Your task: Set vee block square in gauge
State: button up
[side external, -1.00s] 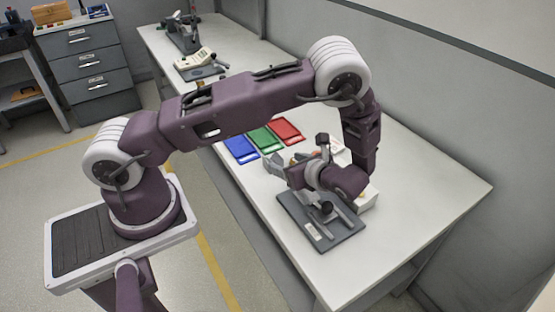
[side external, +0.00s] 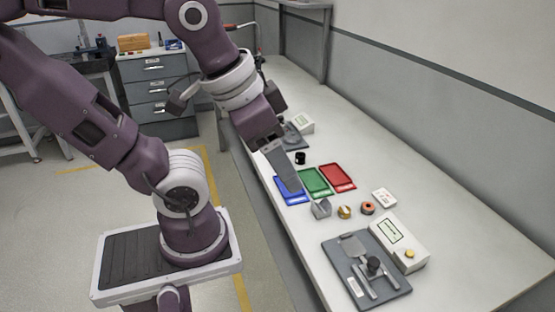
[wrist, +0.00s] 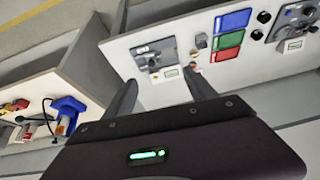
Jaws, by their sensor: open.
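The vee block appears to be the small grey notched block (side external: 321,208), standing on the bench in front of the green tray; it is small in the wrist view (wrist: 201,41). The gauge (side external: 350,272) is a dark grey plate with metal rails and a black knob, nearer the bench's front end. It also shows in the wrist view (wrist: 143,50). No block is visible seated on it. My gripper (side external: 288,182) is raised and appears in front of the blue tray in the side view. In the wrist view its two fingers (wrist: 159,78) are apart with nothing between them.
Blue (side external: 291,191), green (side external: 316,182) and red (side external: 338,177) trays lie behind the block. A brass piece (side external: 345,212), a copper-coloured ring (side external: 368,208) and a small white box (side external: 384,198) are beside it. A readout box (side external: 398,243) adjoins the gauge. The bench's right side is clear.

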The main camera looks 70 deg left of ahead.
jog(key=shift+o, duration=0.8)
jog(key=shift+s+d+r+t, duration=0.1)
jog(key=shift+s+d+t, duration=0.2)
jog(key=shift+s, duration=0.1)
jog(key=shift+a, duration=0.1)
jog(key=m+g+y, duration=0.3)
jog(key=m+y, duration=0.9)
jog(key=m, duration=0.8)
send_over(324, 213)
jog(key=s+d, duration=0.2)
jog(key=d, duration=0.5)
jog(key=f, duration=2.8)
jog(key=shift+w+a, duration=0.15)
jog(key=shift+a, duration=0.1)
jog(key=x, duration=0.7)
jog(key=shift+w+a+r, duration=0.15)
jog(key=shift+a, duration=0.05)
grip_shut()
